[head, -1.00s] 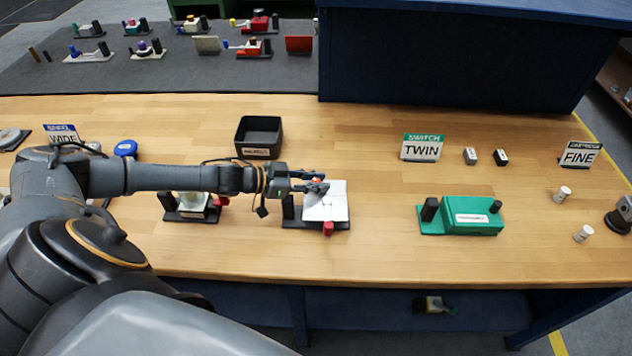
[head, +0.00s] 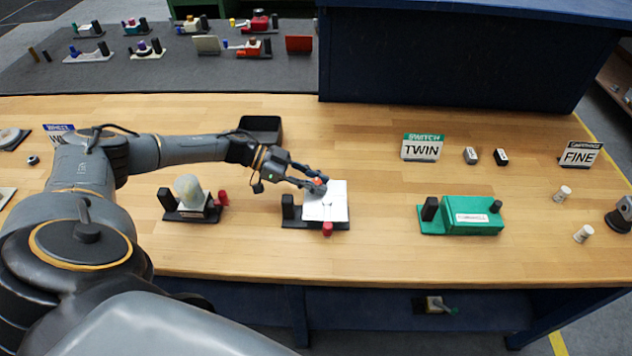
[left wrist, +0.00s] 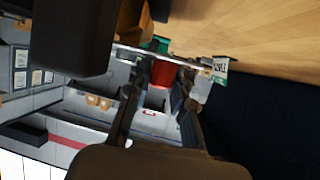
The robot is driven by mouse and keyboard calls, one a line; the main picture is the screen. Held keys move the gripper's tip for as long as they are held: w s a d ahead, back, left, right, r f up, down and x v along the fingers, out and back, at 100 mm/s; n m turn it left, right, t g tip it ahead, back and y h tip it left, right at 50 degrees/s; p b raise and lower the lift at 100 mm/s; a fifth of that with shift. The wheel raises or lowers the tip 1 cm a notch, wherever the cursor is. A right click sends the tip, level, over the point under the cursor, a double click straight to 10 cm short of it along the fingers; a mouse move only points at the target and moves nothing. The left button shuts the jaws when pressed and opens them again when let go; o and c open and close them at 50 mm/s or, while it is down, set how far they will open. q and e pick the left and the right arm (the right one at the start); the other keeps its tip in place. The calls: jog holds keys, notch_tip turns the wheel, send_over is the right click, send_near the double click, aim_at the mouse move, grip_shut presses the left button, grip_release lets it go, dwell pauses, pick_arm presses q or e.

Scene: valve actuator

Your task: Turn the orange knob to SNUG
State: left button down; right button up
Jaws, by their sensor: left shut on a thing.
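The orange knob (head: 319,181) sits at the upper left of a white-topped unit (head: 335,204) on a dark base, near the middle of the bench. My left gripper (head: 318,188) comes in from the left, angled down to the right, and is shut on this knob. In the left wrist view the orange knob (left wrist: 163,74) shows between the two fingers (left wrist: 155,104). The fingers partly hide it in the head view. Lettering on the unit is too small to read, so the knob's setting cannot be told. My right gripper is not in view.
A red knob (head: 328,229) is at the unit's front edge and a black block (head: 288,207) at its left. A domed unit (head: 188,189) stands left, a green unit (head: 472,216) right. A black box (head: 262,128) is behind my arm. Bench between units is clear.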

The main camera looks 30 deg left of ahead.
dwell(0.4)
pick_arm(q)
jog(key=c, duration=1.1)
grip_release()
jog(key=shift+n+t+p, duration=0.3)
jog(key=shift+s+n+t+y, duration=0.1)
jog(key=shift+n+t+y, duration=0.4)
jog(key=shift+n+t, duration=0.25)
jog(key=shift+d+f+n+t+y, duration=0.1)
jog(key=shift+n+t+y, duration=0.85)
jog(key=shift+n, duration=0.2)
jog(key=shift+n+t+y, duration=0.65)
jog(key=shift+n+t, duration=0.05)
jog(key=shift+n+t+y, duration=0.3)
jog(key=shift+n+y, duration=0.1)
jog(key=shift+n, duration=0.2)
